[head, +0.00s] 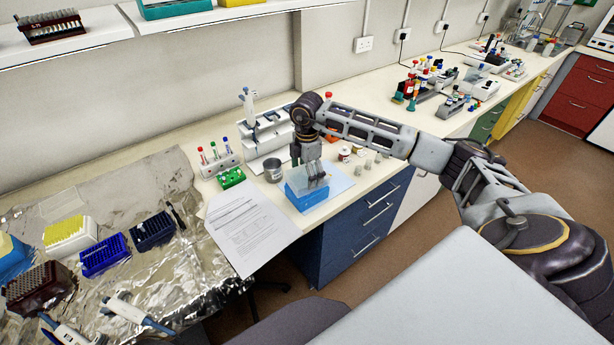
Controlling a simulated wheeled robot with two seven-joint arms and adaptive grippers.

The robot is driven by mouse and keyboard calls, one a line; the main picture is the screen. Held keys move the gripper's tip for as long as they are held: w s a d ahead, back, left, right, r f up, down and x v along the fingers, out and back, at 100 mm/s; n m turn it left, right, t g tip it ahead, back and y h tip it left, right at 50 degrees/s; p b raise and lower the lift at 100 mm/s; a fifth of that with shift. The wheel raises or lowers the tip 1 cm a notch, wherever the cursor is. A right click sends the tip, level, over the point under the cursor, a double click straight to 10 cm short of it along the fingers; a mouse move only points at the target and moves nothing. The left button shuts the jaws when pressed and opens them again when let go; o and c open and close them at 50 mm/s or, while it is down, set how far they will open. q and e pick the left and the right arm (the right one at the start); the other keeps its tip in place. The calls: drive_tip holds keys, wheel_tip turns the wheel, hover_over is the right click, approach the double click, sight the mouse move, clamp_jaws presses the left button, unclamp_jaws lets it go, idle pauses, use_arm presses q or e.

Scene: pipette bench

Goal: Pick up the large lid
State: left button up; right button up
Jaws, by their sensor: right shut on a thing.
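A blue box (304,202) stands near the front edge of the bench, above the blue drawers. A pale, see-through large lid (295,177) shows over its top. My right gripper (317,182) points down from above and is shut on the lid. Its fingers hide part of the lid, and I cannot tell whether the lid is seated on the box or slightly raised. My left gripper is not in view.
A metal beaker (273,171), a green rack (231,178) and a tube rack (217,163) stand left of the box. A pipette stand (268,138) is behind. Small jars (345,153) are to the right. Paper sheets (246,226) overhang the front edge.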

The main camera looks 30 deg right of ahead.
drive_tip(key=shift+r, duration=0.1)
drive_tip(key=shift+r+b, duration=0.9)
drive_tip(key=shift+r, duration=4.05)
drive_tip(key=shift+f, duration=0.1)
drive_tip(key=shift+f+n+p, duration=0.3)
drive_tip(key=shift+f+p, duration=0.4)
drive_tip(key=shift+p, duration=0.45)
drive_tip(key=shift+f+n+p, duration=0.3)
drive_tip(key=shift+f+p, duration=0.3)
drive_tip(key=shift+f, duration=0.15)
drive_tip(key=shift+f, duration=0.2)
drive_tip(key=shift+f+b, duration=1.35)
drive_tip(key=shift+f, duration=0.5)
drive_tip(key=shift+f+b, duration=0.95)
drive_tip(key=shift+f, duration=0.85)
